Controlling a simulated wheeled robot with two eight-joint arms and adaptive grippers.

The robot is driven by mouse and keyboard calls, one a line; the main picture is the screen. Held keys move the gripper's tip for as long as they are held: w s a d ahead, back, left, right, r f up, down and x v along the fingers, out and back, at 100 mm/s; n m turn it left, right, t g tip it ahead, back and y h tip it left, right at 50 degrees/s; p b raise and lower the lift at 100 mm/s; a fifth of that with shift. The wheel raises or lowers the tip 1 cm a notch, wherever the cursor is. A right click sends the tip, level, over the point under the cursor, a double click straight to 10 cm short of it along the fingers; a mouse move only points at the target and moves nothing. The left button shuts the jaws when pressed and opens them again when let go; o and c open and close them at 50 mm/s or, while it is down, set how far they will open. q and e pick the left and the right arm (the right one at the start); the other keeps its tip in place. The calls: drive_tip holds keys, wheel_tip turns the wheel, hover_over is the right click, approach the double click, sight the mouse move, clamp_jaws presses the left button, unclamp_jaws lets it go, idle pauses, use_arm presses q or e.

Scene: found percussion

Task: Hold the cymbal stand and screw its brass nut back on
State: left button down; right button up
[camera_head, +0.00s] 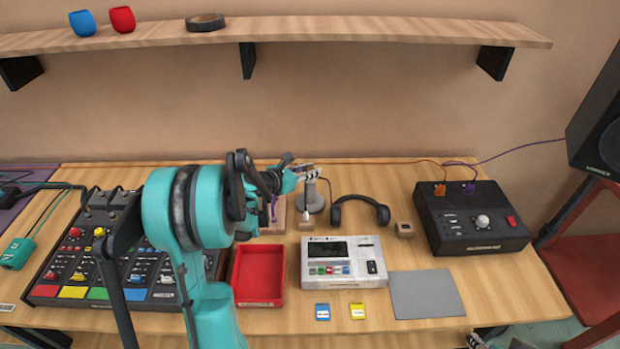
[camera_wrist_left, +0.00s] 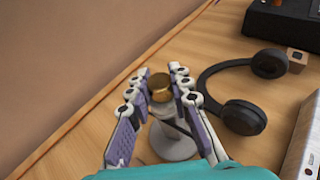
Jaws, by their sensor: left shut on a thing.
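The brass nut (camera_wrist_left: 160,86) sits between the fingertips of my left gripper (camera_wrist_left: 162,84), which is shut on it. In the head view my left gripper (camera_head: 306,173) is at the top of the grey cymbal stand (camera_head: 311,200), towards the back of the table. The stand's round base shows below the nut in the left wrist view (camera_wrist_left: 172,142). I cannot tell whether the nut touches the stand's top. No cymbal is clear to see. Part of what looks like my right gripper (camera_head: 477,341) shows at the bottom edge; its fingers are mostly cut off.
Black headphones (camera_head: 361,207) lie right of the stand, with a small wooden block (camera_head: 404,230) beyond. A white device (camera_head: 343,262) and a red tray (camera_head: 259,275) are in front. A mixer (camera_head: 68,262) is left, a black box (camera_head: 470,219) right. A grey mat (camera_head: 427,294) lies front right.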

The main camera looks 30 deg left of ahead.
use_arm(q)
wheel_tip(320, 180, up, 4)
drive_tip(key=shift+f+p, duration=0.2)
drive_tip(key=shift+p, duration=0.7)
drive_tip(key=shift+d+r, duration=0.25)
drive_tip(key=shift+r, duration=0.05)
drive_tip(key=d+r+p, duration=0.2)
drive_tip(key=d+r, duration=0.1)
drive_tip(key=d, duration=0.2)
drive_tip(key=w+d+r+p, duration=0.1)
drive_tip(key=d+r+p, duration=0.1)
drive_tip(key=d, duration=0.4)
drive_tip(key=shift+w+r, duration=0.2)
drive_tip(key=shift+r, duration=0.55)
use_arm(e)
wheel_tip(320, 180, up, 6)
drive_tip(key=shift+c, duration=0.3)
